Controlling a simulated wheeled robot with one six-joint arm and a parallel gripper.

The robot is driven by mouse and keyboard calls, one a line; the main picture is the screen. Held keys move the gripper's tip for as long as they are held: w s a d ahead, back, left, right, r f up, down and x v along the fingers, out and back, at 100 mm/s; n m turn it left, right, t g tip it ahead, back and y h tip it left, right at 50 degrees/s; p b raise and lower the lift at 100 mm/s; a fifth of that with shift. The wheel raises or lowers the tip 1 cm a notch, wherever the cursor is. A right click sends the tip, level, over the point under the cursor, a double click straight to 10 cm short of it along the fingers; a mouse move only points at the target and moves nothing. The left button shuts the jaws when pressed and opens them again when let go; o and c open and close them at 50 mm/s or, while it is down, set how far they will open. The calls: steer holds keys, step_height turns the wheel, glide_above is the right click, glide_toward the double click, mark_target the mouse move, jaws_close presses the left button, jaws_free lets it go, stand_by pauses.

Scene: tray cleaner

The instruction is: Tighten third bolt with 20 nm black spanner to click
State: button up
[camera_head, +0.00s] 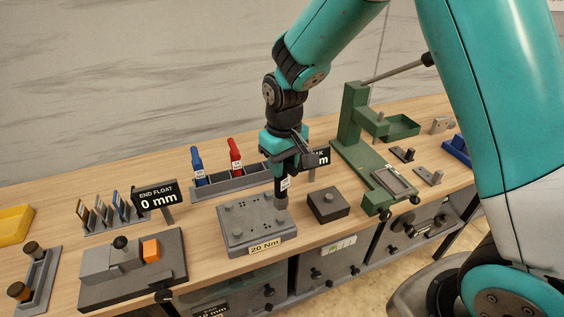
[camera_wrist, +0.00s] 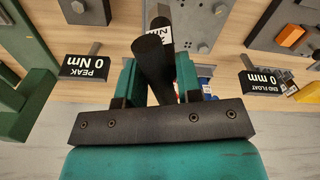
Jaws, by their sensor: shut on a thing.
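My gripper (camera_head: 284,158) is shut on the black spanner (camera_head: 281,184) above the right side of the grey bolt plate (camera_head: 240,240). The spanner is roughly upright, its lower end at the plate's right back corner; I cannot tell whether it is seated on a bolt. In the wrist view the spanner's dark handle (camera_wrist: 152,62) stands between the green fingers (camera_wrist: 155,82), with a white label beyond it. The plate (camera_wrist: 192,35) shows past it with some bolt heads. The plate's front label reads 20 Nm. The peak sign (camera_wrist: 84,67) reads 0 Nm.
Blue (camera_head: 197,166) and red (camera_head: 236,157) handled spanners stand in a grey rack (camera_head: 228,184) behind the plate. A dark block (camera_head: 328,204) sits close right of the plate, then a green press (camera_head: 352,130). A grey fixture (camera_head: 135,272) with an orange block stands left.

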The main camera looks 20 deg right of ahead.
steer(key=b, duration=0.3)
glide_above(282, 197)
steer(key=shift+w+d+f, duration=0.15)
steer(key=shift+w+f, duration=0.05)
steer(key=shift+f, duration=1.05)
steer(key=shift+w+d+f, duration=0.1)
steer(key=shift+w+f, duration=0.05)
steer(key=shift+f, duration=1.05)
steer(key=shift+f+b, duration=0.5)
steer(key=shift+f, duration=0.4)
steer(key=shift+m, duration=0.8)
steer(key=shift+m, duration=0.3)
steer(key=shift+a+m, duration=0.1)
steer(key=shift+m, duration=0.4)
